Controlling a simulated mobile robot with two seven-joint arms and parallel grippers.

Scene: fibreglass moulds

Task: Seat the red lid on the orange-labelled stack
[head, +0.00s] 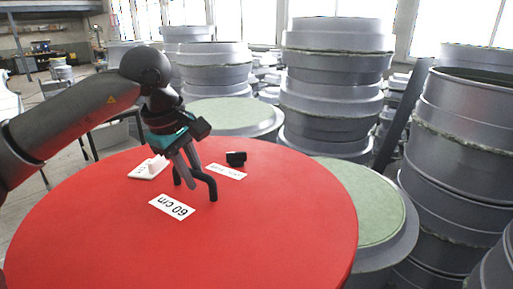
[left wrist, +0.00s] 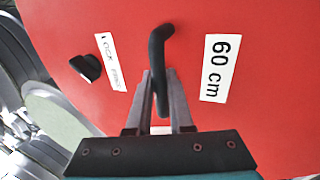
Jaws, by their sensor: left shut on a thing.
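The red lid (head: 270,225) is a large round disc that fills the lower left and middle of the head view; its red top also fills much of the left wrist view (left wrist: 270,110). A black bent handle (head: 211,184) rises from the lid; it also shows in the left wrist view (left wrist: 157,48). My left gripper (head: 189,180) is shut on this handle, with one finger on each side of it in the left wrist view (left wrist: 160,80). What lies under the lid is hidden. No orange label shows in either view, so I cannot tell which stack bears it.
On the lid are a "60 cm" label (head: 172,207), a smaller label (head: 227,172), a black knob (head: 236,157) and a white fitting (head: 148,168). Grey mould stacks (head: 333,95) (head: 465,150) stand behind and right. A green-topped mould (head: 365,200) is close at the lid's right edge.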

